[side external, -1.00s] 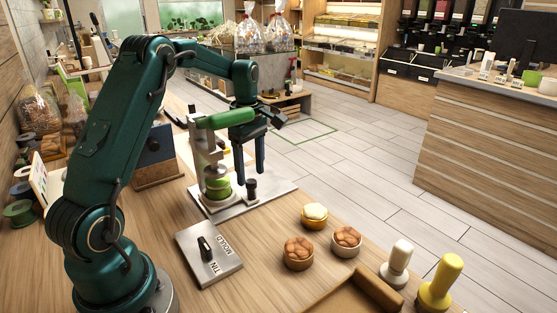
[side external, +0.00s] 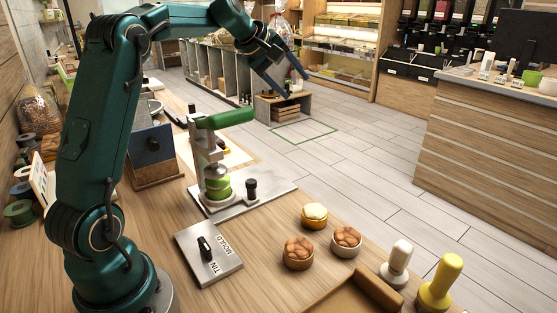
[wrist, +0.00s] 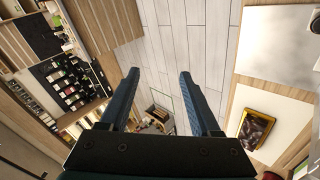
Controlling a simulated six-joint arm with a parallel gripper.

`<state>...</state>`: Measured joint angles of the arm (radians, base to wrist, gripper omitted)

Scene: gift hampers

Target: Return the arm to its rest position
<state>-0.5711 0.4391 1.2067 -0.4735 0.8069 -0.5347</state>
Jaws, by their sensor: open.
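My gripper (side external: 287,77) is raised high over the floor at the back, past the far edge of the workbench, tilted with its fingers pointing away and down to the right. The wrist view shows its two blue fingers (wrist: 157,95) apart with nothing between them. My dark green arm rises from the left of the bench and reaches across the top of the picture. The lever press (side external: 207,150) with its green handle (side external: 231,118) stands on a metal plate, well below and apart from my gripper. A green round piece (side external: 217,187) sits under the press head.
Several small tubs stand on the bench, one with a pale top (side external: 314,215). A white stamp (side external: 397,262) and a yellow stamp (side external: 439,280) stand front right. The floor (side external: 370,165) is clear.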

